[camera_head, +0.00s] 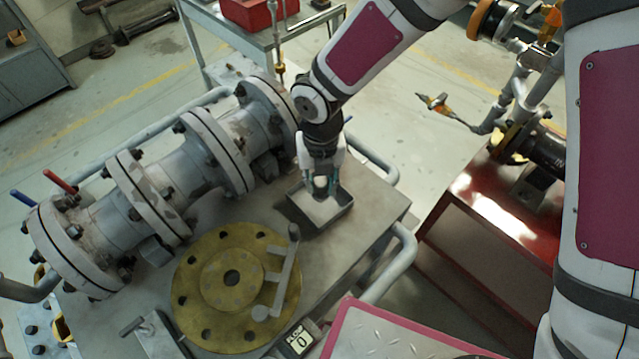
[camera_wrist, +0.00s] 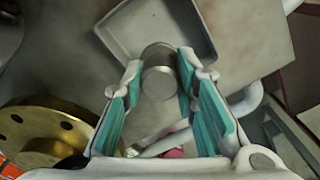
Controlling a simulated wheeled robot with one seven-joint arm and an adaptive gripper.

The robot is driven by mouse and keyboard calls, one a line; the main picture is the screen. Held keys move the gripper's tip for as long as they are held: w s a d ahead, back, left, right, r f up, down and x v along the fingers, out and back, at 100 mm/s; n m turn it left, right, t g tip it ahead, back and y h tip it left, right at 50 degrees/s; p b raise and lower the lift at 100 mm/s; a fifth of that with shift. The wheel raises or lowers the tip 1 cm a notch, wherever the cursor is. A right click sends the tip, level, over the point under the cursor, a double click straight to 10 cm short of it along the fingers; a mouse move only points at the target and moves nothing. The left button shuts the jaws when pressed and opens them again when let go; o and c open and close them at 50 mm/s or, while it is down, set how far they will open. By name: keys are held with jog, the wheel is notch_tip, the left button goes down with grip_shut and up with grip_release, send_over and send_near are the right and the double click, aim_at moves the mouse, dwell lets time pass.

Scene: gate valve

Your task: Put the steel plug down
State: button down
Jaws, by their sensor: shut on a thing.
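The steel plug (camera_wrist: 158,82) is a short grey cylinder, seen nearly end-on in the wrist view. My gripper (camera_head: 322,190) points down and is shut on the plug, with its teal-padded fingers on either side of it in the wrist view. A shallow grey square tray (camera_head: 335,219) lies on the bench below my gripper in the head view. In the wrist view the plug overlaps the near edge of the tray (camera_wrist: 204,40). The plug's height above the tray is hard to tell. In the head view the fingers mostly hide the plug.
A flanged grey pipe valve (camera_head: 150,185) lies along the bench's left side. A yellow round flange (camera_head: 200,305) with a grey bracket (camera_head: 283,275) on it sits nearer. A small display device (camera_head: 298,342) is at the front. Bare bench top (camera_head: 375,215) lies right of the tray.

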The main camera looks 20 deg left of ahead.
aim_at(320, 187)
jog(key=shift+w+a+f, duration=0.1)
jog(key=shift+w+a, duration=0.2)
jog(key=shift+w, duration=0.15)
notch_tip(320, 187, down, 3)
jog(key=shift+r+p, duration=0.1)
jog(key=shift+p, duration=0.2)
jog(key=shift+f, duration=0.25)
jog(key=shift+f, duration=0.2)
jog(key=c, duration=1.3)
grip_release()
notch_tip(320, 187, up, 12)
jog(key=shift+r+b, duration=0.2)
jog(key=shift+b, duration=0.15)
